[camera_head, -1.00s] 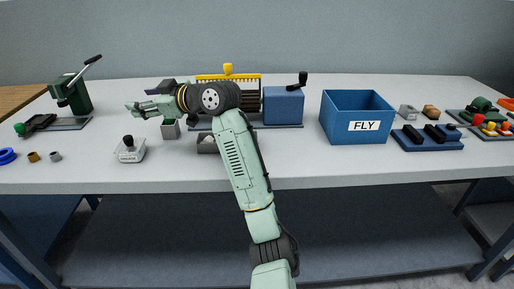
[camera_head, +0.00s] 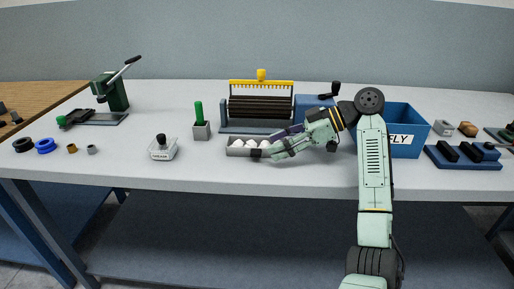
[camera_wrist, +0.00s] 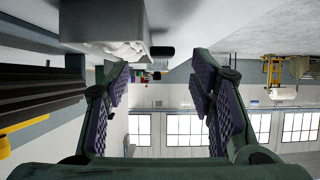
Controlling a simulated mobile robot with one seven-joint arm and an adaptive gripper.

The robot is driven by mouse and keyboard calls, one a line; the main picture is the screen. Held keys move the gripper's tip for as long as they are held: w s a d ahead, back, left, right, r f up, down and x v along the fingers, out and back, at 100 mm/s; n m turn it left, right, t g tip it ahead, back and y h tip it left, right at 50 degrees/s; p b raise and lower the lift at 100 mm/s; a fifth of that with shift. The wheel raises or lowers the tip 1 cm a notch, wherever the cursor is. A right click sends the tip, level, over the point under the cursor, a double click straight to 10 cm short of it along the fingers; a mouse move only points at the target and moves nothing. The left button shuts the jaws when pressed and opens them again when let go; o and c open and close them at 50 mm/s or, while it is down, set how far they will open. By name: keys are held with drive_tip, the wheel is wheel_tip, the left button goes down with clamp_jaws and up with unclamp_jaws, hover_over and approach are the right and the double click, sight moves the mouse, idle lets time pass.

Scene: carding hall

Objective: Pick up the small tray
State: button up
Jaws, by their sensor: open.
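The small tray is a grey, shallow, open tray (camera_head: 235,152) holding white tufts, on the table in front of the roller machine. Whether a finger touches the handle I cannot tell.
The roller machine (camera_head: 262,128) with a yellow comb stands close behind the tray. A blue bin (camera_head: 408,148) stands to the right, partly behind my arm. A green peg in a grey block (camera_head: 201,131) and a clear pot (camera_head: 163,153) stand left. The table's front strip is clear.

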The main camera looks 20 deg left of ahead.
sight(259, 151)
drive_tip(key=p+x, duration=0.2)
drive_tip(key=x, duration=0.3)
drive_tip(key=shift+s+a+f, duration=0.15)
drive_tip(key=shift+a, duration=0.1)
drive_tip(key=shift+c, duration=0.4)
clamp_jaws()
